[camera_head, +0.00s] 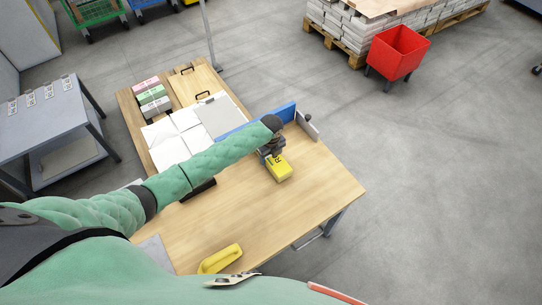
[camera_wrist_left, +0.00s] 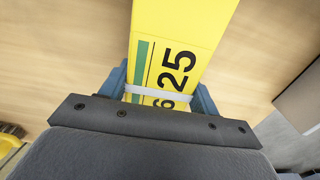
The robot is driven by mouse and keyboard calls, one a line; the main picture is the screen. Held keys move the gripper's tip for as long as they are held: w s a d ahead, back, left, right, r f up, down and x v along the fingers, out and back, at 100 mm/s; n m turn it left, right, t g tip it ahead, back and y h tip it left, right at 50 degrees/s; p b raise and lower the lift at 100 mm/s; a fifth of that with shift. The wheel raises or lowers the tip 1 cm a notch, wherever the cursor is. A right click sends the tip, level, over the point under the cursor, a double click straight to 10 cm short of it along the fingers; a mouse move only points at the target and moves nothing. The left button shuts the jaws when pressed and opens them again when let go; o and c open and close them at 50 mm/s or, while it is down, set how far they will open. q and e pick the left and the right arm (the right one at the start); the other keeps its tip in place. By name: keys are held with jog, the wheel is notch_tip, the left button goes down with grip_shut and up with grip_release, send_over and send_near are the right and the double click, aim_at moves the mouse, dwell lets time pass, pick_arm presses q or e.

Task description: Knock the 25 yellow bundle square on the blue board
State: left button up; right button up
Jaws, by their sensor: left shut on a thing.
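The yellow bundle (camera_head: 279,169) marked 25 is over the wooden table, to the right of its middle. In the left wrist view the bundle (camera_wrist_left: 178,45) shows the number, a green stripe and a white strap. My left gripper (camera_head: 271,153) is shut on its near end, with a finger on each side. I cannot tell whether the bundle touches the tabletop. The blue board (camera_head: 287,112) stands upright just beyond the gripper, and my arm hides part of it. The bundle appears apart from the board. My right gripper is not in view.
The wooden table (camera_head: 318,195) has free room around the bundle. White sheets (camera_head: 170,145), a grey panel (camera_head: 220,115) and banded stacks (camera_head: 150,95) lie at the back left. A yellow object (camera_head: 221,258) sits at the front edge. A red bin (camera_head: 398,52) stands on the floor.

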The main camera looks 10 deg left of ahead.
pick_arm(q)
jog(key=shift+w, duration=0.1)
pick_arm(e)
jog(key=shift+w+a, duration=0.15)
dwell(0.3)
pick_arm(q)
jog(key=shift+w+a, duration=0.2)
jog(key=shift+a, duration=0.1)
jog(key=shift+w+a, duration=0.85)
jog(key=shift+w, duration=0.05)
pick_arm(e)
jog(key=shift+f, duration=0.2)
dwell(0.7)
pick_arm(q)
jog(key=shift+w+a+r, duration=0.15)
jog(key=shift+a, duration=0.05)
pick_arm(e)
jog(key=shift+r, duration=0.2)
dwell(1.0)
pick_arm(q)
jog(key=shift+d, duration=0.1)
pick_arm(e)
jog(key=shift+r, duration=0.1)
